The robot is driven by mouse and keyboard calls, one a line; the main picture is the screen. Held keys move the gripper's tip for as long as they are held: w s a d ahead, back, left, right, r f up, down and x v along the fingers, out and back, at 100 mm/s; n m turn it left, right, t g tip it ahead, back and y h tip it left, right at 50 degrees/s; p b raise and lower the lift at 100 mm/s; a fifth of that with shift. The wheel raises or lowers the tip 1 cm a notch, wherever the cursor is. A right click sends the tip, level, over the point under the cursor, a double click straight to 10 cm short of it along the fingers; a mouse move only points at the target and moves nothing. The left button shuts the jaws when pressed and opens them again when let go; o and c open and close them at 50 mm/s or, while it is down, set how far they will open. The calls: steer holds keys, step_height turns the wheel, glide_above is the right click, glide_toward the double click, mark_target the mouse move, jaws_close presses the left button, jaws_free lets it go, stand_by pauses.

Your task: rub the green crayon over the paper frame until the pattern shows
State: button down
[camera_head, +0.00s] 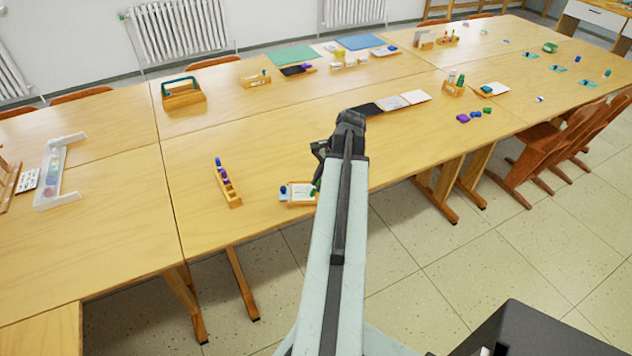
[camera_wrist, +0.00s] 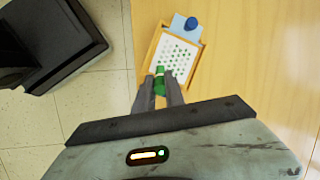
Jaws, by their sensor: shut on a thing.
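My gripper (camera_wrist: 162,92) is shut on the green crayon (camera_wrist: 160,84) in the wrist view. The crayon's tip reaches the lower edge of the paper in the paper frame (camera_wrist: 152,52); I cannot tell whether it touches. The frame is orange wood around white paper (camera_wrist: 178,50) that shows rows of green dots. A light blue piece with a darker blue knob (camera_wrist: 192,23) sits at the frame's far end. In the head view the frame (camera_head: 302,203) lies near the table's front edge, partly hidden by my arm, with the gripper just right of it.
The frame lies on a wooden table (camera_head: 270,150) close to its edge. A wooden holder with coloured pieces (camera_head: 228,188) stands to its left. Black and white sheets (camera_head: 391,103) lie behind my arm.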

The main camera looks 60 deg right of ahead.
steer(key=shift+s, duration=0.1)
step_height(320, 180, up, 6)
steer(key=p, duration=0.6)
step_height(320, 180, up, 3)
steer(key=p, duration=0.3)
steer(key=shift+r, duration=0.1)
